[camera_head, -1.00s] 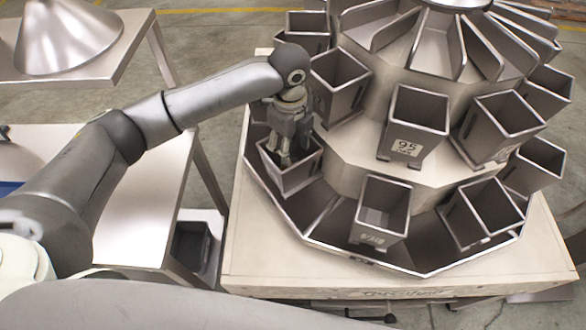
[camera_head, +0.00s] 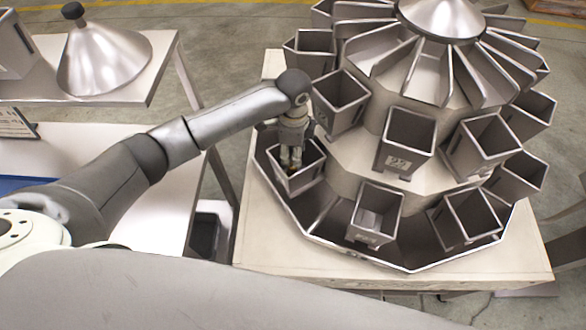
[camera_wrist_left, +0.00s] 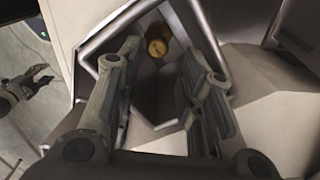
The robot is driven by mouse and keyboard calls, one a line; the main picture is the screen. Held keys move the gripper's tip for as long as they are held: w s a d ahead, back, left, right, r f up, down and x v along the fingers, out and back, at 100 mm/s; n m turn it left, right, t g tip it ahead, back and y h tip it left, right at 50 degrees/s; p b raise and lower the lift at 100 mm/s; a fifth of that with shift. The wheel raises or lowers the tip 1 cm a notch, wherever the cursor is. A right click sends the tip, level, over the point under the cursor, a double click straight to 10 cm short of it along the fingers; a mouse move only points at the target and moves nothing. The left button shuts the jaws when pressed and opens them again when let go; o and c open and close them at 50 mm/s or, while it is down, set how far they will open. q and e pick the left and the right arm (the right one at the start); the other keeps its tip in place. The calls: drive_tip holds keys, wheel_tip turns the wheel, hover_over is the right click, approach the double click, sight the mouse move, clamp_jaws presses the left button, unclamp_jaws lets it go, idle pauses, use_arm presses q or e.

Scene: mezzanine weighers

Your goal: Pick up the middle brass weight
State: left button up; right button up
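A brass weight (camera_wrist_left: 157,45) shows in the left wrist view as a small golden round piece inside a grey metal bucket, near its far wall. In the head view this bucket (camera_head: 310,178) is the lower-left one on the weigher. My left gripper (camera_head: 291,155) points down into it. In the left wrist view the fingers of my left gripper (camera_wrist_left: 160,65) are apart, with the weight seen between and beyond their tips. No contact shows. My right gripper (camera_wrist_left: 40,76) appears at the left edge of the wrist view, its jaws apart. I see no other brass weight clearly.
The round weigher (camera_head: 345,160) carries several more buckets, close around my left gripper, with a bucket (camera_head: 340,100) just above right. A table (camera_head: 165,215) stands at left. A metal cone (camera_head: 105,62) sits on a table behind.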

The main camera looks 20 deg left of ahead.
sight(293, 172)
use_arm(q)
drive_tip(key=shift+f, duration=0.8)
drive_tip(key=f+p, duration=0.2)
drive_tip(key=f, duration=0.2)
drive_tip(key=shift+s, duration=0.2)
drive_tip(key=shift+f, duration=0.75)
drive_tip(key=shift+c, duration=0.4)
drive_tip(key=shift+r, duration=0.1)
clamp_jaws()
